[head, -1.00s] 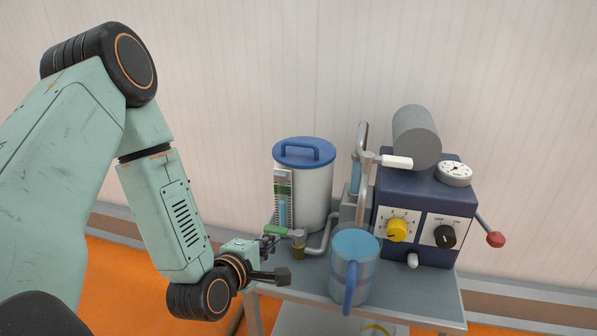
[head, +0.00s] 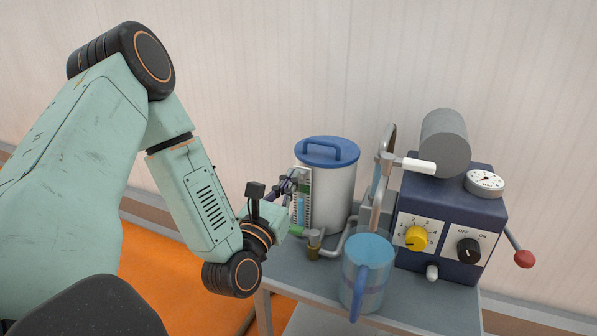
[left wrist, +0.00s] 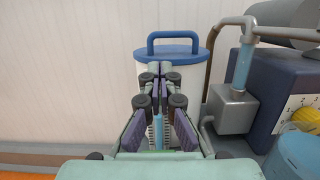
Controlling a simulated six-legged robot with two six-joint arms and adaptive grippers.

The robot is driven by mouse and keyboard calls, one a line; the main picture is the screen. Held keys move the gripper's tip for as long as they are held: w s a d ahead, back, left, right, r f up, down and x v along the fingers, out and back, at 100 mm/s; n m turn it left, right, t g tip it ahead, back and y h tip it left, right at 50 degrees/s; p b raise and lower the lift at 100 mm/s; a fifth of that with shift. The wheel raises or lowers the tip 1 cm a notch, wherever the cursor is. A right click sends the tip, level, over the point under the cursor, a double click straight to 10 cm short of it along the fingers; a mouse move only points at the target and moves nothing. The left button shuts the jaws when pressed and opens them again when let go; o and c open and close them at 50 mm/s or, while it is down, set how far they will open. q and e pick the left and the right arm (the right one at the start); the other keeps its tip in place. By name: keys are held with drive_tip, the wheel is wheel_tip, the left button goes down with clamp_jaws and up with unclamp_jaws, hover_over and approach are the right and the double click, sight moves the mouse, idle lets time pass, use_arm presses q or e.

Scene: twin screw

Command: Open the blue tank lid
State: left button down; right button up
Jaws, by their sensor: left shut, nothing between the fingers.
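The tank is a white cylinder (head: 335,195) standing on the grey table. Its blue lid (head: 327,152) sits flat on top with a blue arched handle (head: 322,146); the lid also shows in the left wrist view (left wrist: 178,55). My left gripper (head: 290,180) is at the left side of the tank, below the lid, beside the level gauge. In the left wrist view my left gripper (left wrist: 160,72) points at the tank, fingers together and empty, with the handle above the fingertips. Whether the fingers touch the tank cannot be told. My right gripper is not in view.
A blue pitcher (head: 364,280) stands at the table's front. A dark blue machine (head: 450,222) with a yellow knob, black switch and red-knobbed lever stands right. Grey pipes (head: 377,205) rise between tank and machine. Space above the lid is clear.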

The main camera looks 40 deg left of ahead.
sight(307, 156)
use_arm(q)
drive_tip(key=b+x, duration=0.2)
drive_tip(key=x, duration=0.6)
drive_tip(key=shift+w+r, duration=0.15)
drive_tip(key=shift+w, duration=0.15)
